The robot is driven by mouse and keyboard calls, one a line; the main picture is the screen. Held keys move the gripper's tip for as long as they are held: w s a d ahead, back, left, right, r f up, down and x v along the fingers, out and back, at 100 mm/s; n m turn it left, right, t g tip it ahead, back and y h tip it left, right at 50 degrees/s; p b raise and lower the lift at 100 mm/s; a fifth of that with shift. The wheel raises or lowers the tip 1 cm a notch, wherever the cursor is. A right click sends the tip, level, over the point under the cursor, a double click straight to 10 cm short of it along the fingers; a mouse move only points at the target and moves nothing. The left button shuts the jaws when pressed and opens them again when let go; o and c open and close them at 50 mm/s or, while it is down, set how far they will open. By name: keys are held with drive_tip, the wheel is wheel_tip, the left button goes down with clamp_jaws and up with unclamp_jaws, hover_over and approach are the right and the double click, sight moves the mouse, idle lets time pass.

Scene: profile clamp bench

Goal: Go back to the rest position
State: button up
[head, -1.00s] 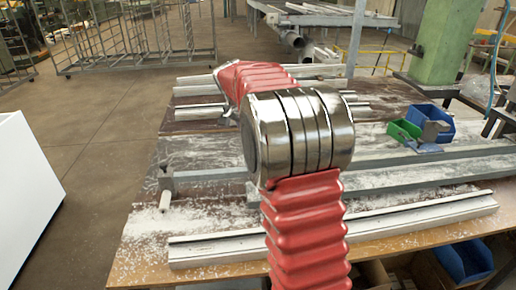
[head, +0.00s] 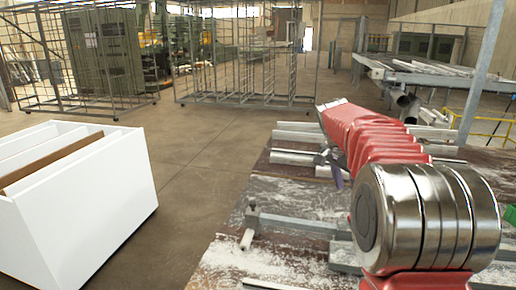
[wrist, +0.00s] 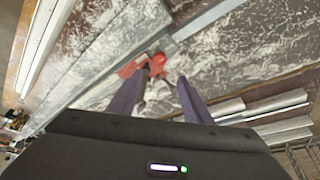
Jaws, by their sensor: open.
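My gripper (wrist: 164,77) shows in the wrist view with its two dark purple fingers apart and nothing between them. It points down at the dusty bench top (wrist: 245,60). A small red thing (wrist: 155,66) lies beyond the left fingertip; I cannot tell whether they touch. In the head view my arm reaches out over the bench (head: 225,265), and a purple finger of my gripper (head: 338,178) shows below its far end. The rest of the gripper is hidden behind the arm.
Light metal profiles (head: 300,135) lie on the bench, and a grey bar (head: 300,226) crosses it. A white bin (head: 90,215) stands left of the bench. Wire racks (head: 245,60) stand behind. The floor between bin and bench is clear.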

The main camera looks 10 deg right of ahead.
drive_tip(key=s+a+f+n+y, duration=0.1)
drive_tip(key=s+a+f+n, duration=0.4)
drive_tip(key=n, duration=0.1)
drive_tip(key=s+a+n+t+y, duration=0.1)
drive_tip(key=s+a+n, duration=0.3)
drive_tip(key=s+a, duration=0.6)
drive_tip(key=s+a+n+t+y, duration=0.2)
drive_tip(key=s+a, duration=0.8)
drive_tip(key=s, duration=0.5)
drive_tip(key=shift+r+n+t, duration=0.3)
drive_tip(key=shift+n+t, duration=0.3)
drive_tip(key=shift+n, duration=0.6)
